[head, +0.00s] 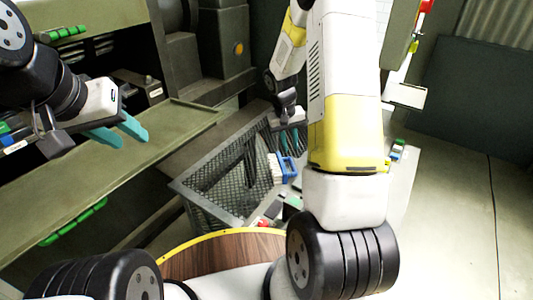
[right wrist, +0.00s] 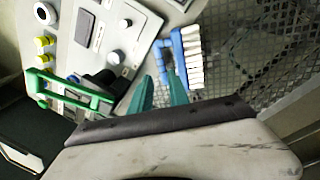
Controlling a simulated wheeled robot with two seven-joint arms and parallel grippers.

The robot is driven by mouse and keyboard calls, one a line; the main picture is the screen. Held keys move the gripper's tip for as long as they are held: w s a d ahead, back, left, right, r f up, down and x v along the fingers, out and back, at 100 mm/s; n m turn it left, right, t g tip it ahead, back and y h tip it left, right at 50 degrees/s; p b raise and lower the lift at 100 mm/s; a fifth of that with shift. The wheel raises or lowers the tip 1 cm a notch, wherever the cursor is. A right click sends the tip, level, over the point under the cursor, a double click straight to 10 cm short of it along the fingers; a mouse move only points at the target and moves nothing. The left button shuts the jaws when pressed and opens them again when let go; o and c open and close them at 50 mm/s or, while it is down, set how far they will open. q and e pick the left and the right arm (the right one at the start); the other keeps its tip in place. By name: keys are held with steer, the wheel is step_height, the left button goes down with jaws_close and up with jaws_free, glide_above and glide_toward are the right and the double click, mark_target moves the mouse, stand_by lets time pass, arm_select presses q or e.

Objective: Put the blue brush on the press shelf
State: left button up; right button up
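The blue brush (head: 289,168) with white bristles is at the mesh basket (head: 182,186), at its right end in the head view. In the right wrist view the brush (right wrist: 174,45) lies just beyond my right fingertips, its blue frame reaching toward the gap between them. My right gripper (right wrist: 162,88) has its teal fingers apart and holds nothing that I can see; in the head view it (head: 291,140) is just above the brush. An olive shelf (head: 165,143), which looks like the press shelf, runs along the left. My left gripper (head: 119,131) is open and empty above it.
A control panel (right wrist: 85,50) with knobs and a green handle (right wrist: 68,88) is close to the left of my right gripper. A round wooden top with a yellow rim (head: 215,258) is at the front. The shelf's surface is largely bare.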

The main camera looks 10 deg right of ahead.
mark_target(293, 164)
steer(key=f, duration=0.3)
steer(key=d+f, duration=0.1)
steer(key=f, duration=0.6)
steer(key=shift+w+d, duration=0.3)
steer(key=shift+d, duration=0.1)
steer(key=shift+c, duration=0.2)
jaws_close()
